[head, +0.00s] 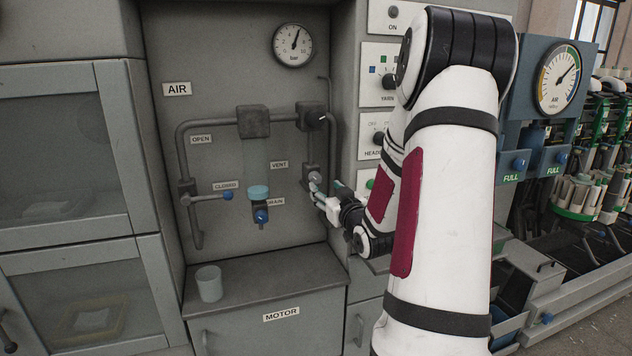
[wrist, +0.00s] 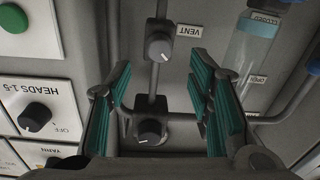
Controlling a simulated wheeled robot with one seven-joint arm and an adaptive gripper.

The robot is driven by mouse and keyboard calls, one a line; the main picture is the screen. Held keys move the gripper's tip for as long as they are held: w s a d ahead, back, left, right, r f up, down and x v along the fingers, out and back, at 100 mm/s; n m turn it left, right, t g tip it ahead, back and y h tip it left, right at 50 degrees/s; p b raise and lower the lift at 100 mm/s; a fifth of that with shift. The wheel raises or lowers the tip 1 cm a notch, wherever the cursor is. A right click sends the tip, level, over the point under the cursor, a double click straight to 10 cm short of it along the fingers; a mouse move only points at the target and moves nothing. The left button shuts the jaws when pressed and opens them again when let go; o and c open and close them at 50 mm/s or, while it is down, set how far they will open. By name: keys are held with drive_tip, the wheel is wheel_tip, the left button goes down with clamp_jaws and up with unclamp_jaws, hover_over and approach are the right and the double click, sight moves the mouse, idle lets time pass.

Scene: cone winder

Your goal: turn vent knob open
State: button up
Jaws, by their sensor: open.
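The vent knob is a round grey knob with a light pointer line. It sits on the pipe at the right of the air panel, beside the VENT label (head: 279,165). In the wrist view, which is upside down, the vent knob (wrist: 158,47) shows between and beyond the fingertips, with the VENT label (wrist: 188,30) to its right. My gripper (wrist: 158,72) is open and empty, its teal-padded fingers on both sides of the knob's line. I see no contact. In the head view my gripper (head: 322,194) is close to the knob and partly covers it.
A second dark knob (wrist: 150,132) sits on the same pipe; it is the upper one (head: 315,117) in the head view. A blue drain knob (head: 261,216), a blue-tipped lever (head: 228,195) and a glass bowl are to the left. A cup (head: 209,283) stands on the ledge.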

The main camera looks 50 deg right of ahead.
sight(317, 180)
drive_tip(key=x, duration=0.7)
drive_tip(key=shift+w+d, duration=0.2)
clamp_jaws()
